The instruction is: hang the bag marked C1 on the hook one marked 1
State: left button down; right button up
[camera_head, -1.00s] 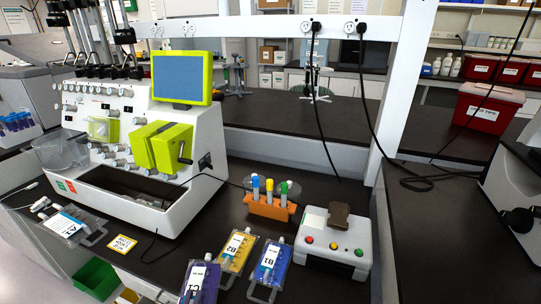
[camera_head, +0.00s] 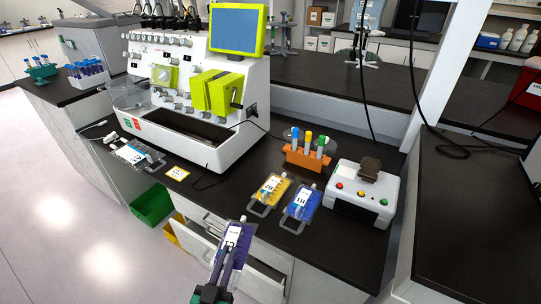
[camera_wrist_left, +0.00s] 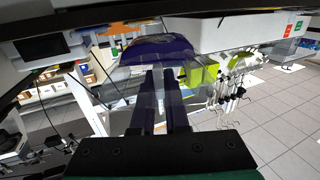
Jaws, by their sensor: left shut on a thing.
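The purple bag marked C1 (camera_head: 236,240) is in the head view at the lower middle, in front of the bench edge and over the open drawers. My left gripper (camera_head: 218,275) comes up from the bottom and is shut on its near end. In the left wrist view the purple bag (camera_wrist_left: 158,50) is beyond the fingers of my left gripper (camera_wrist_left: 160,95). Dark hooks (camera_head: 172,12) hang above the white machine (camera_head: 190,125) and are cut off by the top edge. Hooks (camera_wrist_left: 228,100) also show in the left wrist view. Their numbers cannot be read. My right gripper is out of view.
A yellow bag B2 (camera_head: 273,188) and a blue bag B1 (camera_head: 302,203) lie on the bench, with a clear bag (camera_head: 136,154) farther left. An orange tube rack (camera_head: 307,158) and a white device (camera_head: 358,192) stand at right. Open drawers (camera_head: 200,245) jut out below.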

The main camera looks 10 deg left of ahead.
aim_at(228, 237)
pick_arm(q)
jog(key=shift+w+a, duration=0.1)
jog(key=shift+w, duration=0.15)
jog(key=w+m+h+b, duration=0.1)
jog(key=w, duration=0.1)
jog(key=w+a+m+h+b, duration=0.1)
jog(key=w, duration=0.1)
jog(key=w+a+h+b, duration=0.1)
jog(key=w+h, duration=0.1)
jog(key=shift+r+m, duration=0.4)
jog(key=w+a+r+m+g+h+b, duration=0.1)
jog(key=w+a+r+b, duration=0.25)
jog(key=w+r, duration=0.35)
jog(key=w+a+r+h+b, duration=0.1)
jog(key=w+a+r+b, duration=0.3)
jog(key=r, duration=0.6)
jog(key=f, duration=1.3)
jog(key=f+b, duration=0.1)
jog(key=f, duration=0.5)
jog(key=shift+w+a+f, duration=0.3)
jog(key=shift+w, duration=0.1)
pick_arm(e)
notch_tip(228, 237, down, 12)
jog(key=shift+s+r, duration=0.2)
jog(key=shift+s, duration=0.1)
pick_arm(q)
jog(key=shift+f, duration=0.1)
jog(key=c, duration=0.9)
grip_release()
